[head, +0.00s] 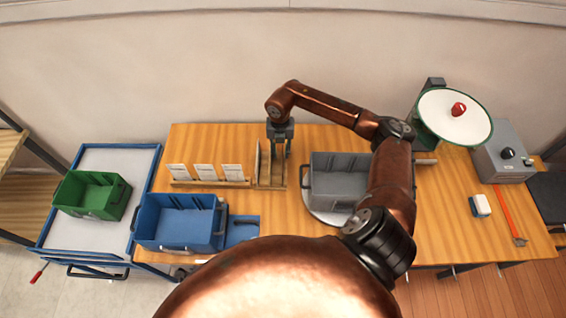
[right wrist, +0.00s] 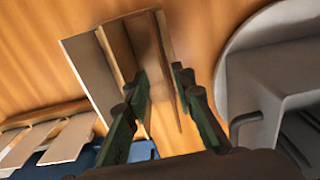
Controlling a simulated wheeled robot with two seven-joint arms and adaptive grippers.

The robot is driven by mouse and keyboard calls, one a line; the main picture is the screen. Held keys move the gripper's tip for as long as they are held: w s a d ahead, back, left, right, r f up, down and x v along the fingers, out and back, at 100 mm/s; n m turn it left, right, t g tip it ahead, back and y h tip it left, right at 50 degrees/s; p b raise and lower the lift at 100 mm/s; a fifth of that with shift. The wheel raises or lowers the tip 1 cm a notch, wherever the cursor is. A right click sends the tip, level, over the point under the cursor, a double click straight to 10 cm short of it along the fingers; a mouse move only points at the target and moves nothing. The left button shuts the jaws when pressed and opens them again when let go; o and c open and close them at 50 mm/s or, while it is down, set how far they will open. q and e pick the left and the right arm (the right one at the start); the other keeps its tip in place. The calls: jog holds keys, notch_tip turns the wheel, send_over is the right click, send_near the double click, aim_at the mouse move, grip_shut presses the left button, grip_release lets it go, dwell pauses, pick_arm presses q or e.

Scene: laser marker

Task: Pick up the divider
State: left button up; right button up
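Thin upright dividers stand in a small wooden rack (head: 270,186) near the middle of the table. A thin brown divider (right wrist: 158,50) shows in the right wrist view, with a wider grey-beige panel (right wrist: 91,72) to its left. My right gripper (head: 281,150) is over the rack, pointing down. In the right wrist view its dark green fingers (right wrist: 161,76) are apart, and the brown divider appears in line with the gap between them. I cannot tell whether either finger touches it. My left gripper is not in view.
A grey bin (head: 340,160) stands on a round plate close to the right of the rack. White cards (head: 205,172) stand to its left. A blue bin (head: 180,240) is at front left, a green bin (head: 92,207) on the side cart. A green-rimmed lamp (head: 440,112) stands at right.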

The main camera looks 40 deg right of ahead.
jog(key=f, duration=0.2)
jog(key=f+p, duration=0.1)
jog(key=s+f, duration=0.1)
jog(key=f, duration=0.1)
jog(key=shift+d+f+p, duration=0.15)
jog(key=shift+f+p, duration=0.15)
jog(key=shift+p, duration=0.1)
jog(key=shift+w+f, duration=0.15)
jog(key=shift+f, duration=0.1)
grip_shut()
